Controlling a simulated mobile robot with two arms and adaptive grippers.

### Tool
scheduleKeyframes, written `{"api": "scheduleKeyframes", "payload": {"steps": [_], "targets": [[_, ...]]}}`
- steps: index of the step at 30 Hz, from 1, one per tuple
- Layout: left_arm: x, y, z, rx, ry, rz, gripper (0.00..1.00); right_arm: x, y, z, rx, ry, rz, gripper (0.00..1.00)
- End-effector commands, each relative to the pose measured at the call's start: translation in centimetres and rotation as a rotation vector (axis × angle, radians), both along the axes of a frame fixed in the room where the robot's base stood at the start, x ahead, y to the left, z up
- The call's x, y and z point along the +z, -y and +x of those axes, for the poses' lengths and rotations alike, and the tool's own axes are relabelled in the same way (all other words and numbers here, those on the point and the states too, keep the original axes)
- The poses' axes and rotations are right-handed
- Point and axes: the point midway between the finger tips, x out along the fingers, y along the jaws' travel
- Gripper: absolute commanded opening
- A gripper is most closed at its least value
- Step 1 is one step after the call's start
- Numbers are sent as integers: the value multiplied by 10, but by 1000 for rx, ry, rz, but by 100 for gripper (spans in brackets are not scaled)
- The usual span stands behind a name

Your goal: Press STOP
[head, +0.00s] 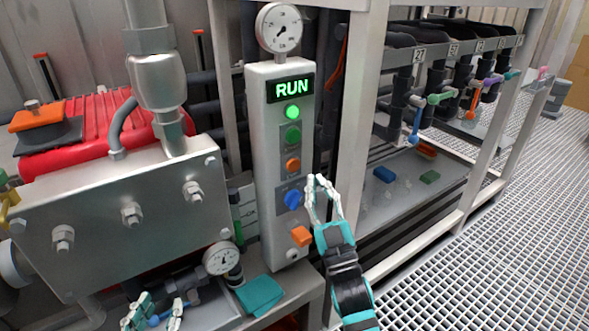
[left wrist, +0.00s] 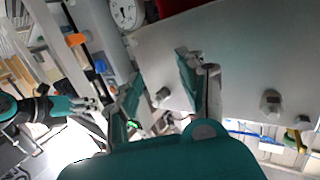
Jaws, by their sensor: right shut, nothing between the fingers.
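A white control box (head: 268,205) stands upright in the middle of the head view. Its display (head: 290,88) reads RUN in green, with a lit green lamp (head: 292,112) below. I cannot read a STOP label. My right gripper (head: 320,181) is shut and empty, just right of the blue knob and below the orange button. My left gripper (head: 155,312) is low at the left, open and empty; its spread fingers show in the left wrist view (left wrist: 165,95).
A pressure gauge (head: 279,28) tops the box; another gauge (head: 219,259) sits lower left. A bolted metal housing (head: 118,205) fills the left. A teal cloth (head: 260,295) lies below the box. A pale frame post (head: 351,110) stands close right of it. Grating floor (head: 500,240) is open at right.

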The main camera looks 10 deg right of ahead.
Motion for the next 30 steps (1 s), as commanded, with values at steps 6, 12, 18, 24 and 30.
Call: {"api": "scheduleKeyframes", "payload": {"steps": [6,12,18,24,30], "targets": [[30,6,4,-12,179,-46,40,-1,-6,17,0,1,0,0],[57,9,2,-20,324,-84,40,-1,-13,35,0,1,0,0],[73,10,-2,-25,411,-108,40,-1,-17,46,1,0,1,0],[77,11,-3,-26,435,-115,40,0,-18,49,0,0,0,0],[77,11,-3,-26,435,-115,40,0,-18,49,0,0,0,0]]}}
